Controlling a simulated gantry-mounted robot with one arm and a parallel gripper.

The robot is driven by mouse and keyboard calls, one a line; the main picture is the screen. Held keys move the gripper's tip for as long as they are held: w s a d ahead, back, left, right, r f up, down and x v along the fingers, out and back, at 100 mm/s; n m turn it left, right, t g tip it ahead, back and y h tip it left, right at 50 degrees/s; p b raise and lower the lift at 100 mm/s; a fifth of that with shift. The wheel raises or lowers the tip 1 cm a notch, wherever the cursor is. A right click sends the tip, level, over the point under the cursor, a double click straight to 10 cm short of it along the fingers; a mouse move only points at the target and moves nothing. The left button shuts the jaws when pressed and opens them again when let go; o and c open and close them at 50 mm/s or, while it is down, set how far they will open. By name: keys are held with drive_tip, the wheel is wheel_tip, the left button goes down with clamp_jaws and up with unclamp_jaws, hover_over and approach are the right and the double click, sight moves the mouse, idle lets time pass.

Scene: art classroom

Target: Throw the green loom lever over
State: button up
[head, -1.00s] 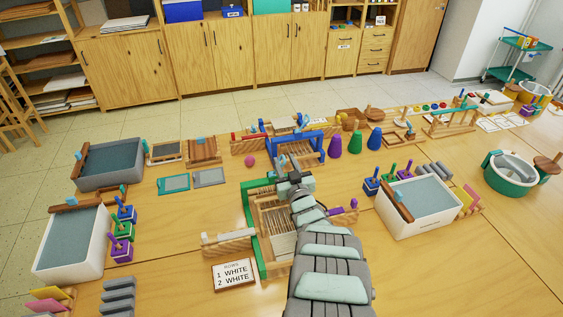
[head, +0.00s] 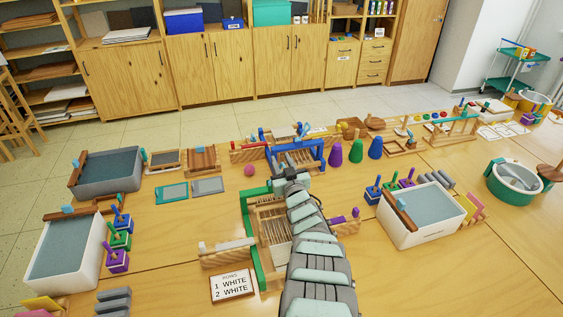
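The green loom (head: 246,222) stands on the table in the middle of the head view, with pale warp threads (head: 270,228) inside its frame. My arm covers its right side. My gripper (head: 289,174) is at the loom's far edge, close to the green top corner (head: 278,188). Its fingers are small and dark there, and I cannot tell whether they are open or shut, or whether they touch the loom. I cannot make out the green lever; it may be hidden behind my gripper and arm.
A blue loom (head: 324,152) stands just beyond my gripper. Purple and green cones (head: 335,153) are to its right. A card (head: 232,286) reading "1 WHITE 2 WHITE" lies in front. White tubs (head: 92,262) flank the loom on both sides.

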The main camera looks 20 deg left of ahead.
drive_tip(key=c, duration=0.6)
clamp_jaws()
drive_tip(key=shift+d, duration=0.1)
idle(0.5)
